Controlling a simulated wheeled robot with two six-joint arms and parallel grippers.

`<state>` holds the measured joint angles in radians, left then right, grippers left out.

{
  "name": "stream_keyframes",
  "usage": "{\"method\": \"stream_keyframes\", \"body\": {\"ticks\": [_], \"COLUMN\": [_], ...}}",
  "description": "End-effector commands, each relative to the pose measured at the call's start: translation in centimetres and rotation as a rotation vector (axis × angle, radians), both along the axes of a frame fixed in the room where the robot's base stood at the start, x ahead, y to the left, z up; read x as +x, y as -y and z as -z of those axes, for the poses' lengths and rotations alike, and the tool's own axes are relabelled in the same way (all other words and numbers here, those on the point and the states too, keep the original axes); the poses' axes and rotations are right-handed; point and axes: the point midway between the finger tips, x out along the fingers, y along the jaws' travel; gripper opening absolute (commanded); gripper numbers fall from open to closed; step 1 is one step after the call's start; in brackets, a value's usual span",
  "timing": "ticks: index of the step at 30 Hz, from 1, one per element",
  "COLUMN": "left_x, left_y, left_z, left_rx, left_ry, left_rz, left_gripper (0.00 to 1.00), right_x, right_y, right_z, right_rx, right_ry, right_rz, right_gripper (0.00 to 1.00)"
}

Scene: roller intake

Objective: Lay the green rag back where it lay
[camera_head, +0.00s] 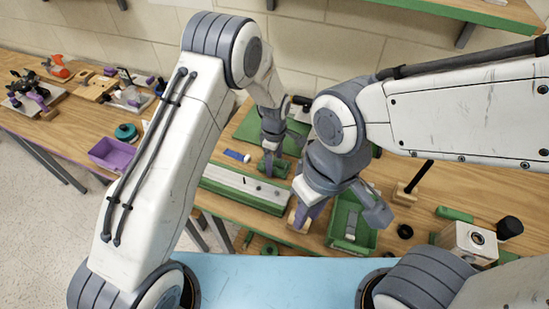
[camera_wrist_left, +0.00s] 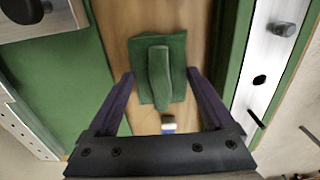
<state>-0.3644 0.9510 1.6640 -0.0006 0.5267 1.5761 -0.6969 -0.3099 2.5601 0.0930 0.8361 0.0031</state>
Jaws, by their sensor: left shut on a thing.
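The green rag (camera_wrist_left: 158,65) lies between the purple fingers of my left gripper (camera_wrist_left: 160,80) in the left wrist view, its middle pinched up into a ridge. In the head view, the left gripper (camera_head: 272,158) is over the wooden bench between green-edged fixtures, with the rag (camera_head: 275,166) at its tip. I cannot tell whether the rag touches the bench.
A blue-and-white block (camera_head: 237,156) lies just left of the rag. A long grey rail on a green base (camera_head: 245,188) runs in front. The green tray (camera_head: 366,236) is to the right. A purple bin (camera_head: 111,154) stands left. Bare wood shows around the rag.

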Motion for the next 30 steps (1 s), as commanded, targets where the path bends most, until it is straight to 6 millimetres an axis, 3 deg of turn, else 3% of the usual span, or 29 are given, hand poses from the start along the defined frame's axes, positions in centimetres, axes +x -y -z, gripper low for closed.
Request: {"method": "stream_keyframes", "body": {"ticks": [30], "left_x": [0.0], "left_y": [0.0], "left_z": [1.1], "left_rx": [0.0], "left_ry": [0.001], "left_rz": [0.0], "left_gripper": [0.42], "right_x": [0.0], "right_y": [0.0], "right_z": [0.8], "right_rx": [0.0], "right_ry": [0.0], "right_rz": [0.0], "right_gripper": [0.28]}}
